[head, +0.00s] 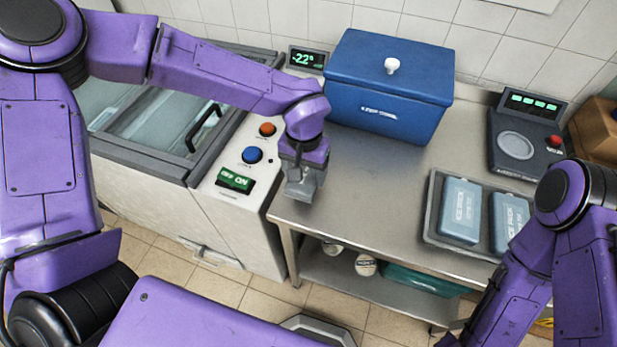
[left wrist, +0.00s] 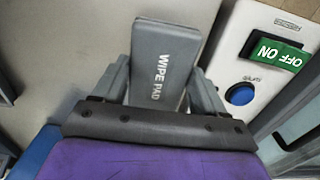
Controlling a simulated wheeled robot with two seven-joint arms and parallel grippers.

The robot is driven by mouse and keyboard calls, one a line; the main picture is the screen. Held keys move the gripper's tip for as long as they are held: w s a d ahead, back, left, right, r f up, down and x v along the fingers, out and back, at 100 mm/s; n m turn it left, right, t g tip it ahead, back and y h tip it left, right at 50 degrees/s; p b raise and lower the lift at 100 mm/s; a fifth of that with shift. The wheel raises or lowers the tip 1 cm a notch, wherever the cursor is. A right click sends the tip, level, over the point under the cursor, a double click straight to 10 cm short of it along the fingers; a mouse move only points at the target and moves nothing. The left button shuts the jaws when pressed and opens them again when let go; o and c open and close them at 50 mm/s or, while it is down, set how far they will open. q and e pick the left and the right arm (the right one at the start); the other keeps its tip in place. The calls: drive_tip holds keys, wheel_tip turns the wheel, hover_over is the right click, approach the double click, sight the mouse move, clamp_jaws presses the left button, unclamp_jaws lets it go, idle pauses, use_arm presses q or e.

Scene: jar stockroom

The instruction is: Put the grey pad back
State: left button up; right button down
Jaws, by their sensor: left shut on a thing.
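The grey pad (left wrist: 166,50) is marked WIPE PAD and sits between the fingers of my left gripper (left wrist: 160,85) in the left wrist view. The left gripper is shut on it. In the head view the left gripper (head: 303,178) points down at the left edge of the steel table (head: 345,225), beside the freezer's control panel. The pad shows there as a grey block (head: 299,192) at the fingertips. I cannot tell whether it touches the table. My right arm is at the right, and its gripper is not in view.
A blue lidded box (head: 390,85) stands at the back of the table. A tray (head: 432,215) with two blue ice packs (head: 461,208) lies at the right, near a dark scale (head: 515,145). The freezer (head: 155,125) with red and blue buttons is left. The table's middle is clear.

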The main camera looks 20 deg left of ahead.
sight(309, 174)
use_arm(q)
drive_tip(key=f, duration=0.3)
drive_tip(key=shift+w+d+f, duration=0.3)
drive_tip(key=shift+d+f, duration=0.05)
drive_tip(key=shift+d, duration=0.05)
drive_tip(key=shift+w+f, duration=0.1)
drive_tip(key=shift+f, duration=0.15)
drive_tip(key=shift+f, duration=0.1)
drive_tip(key=o, duration=1)
wheel_tip(309, 174, up, 12)
drive_tip(key=shift+r, duration=0.15)
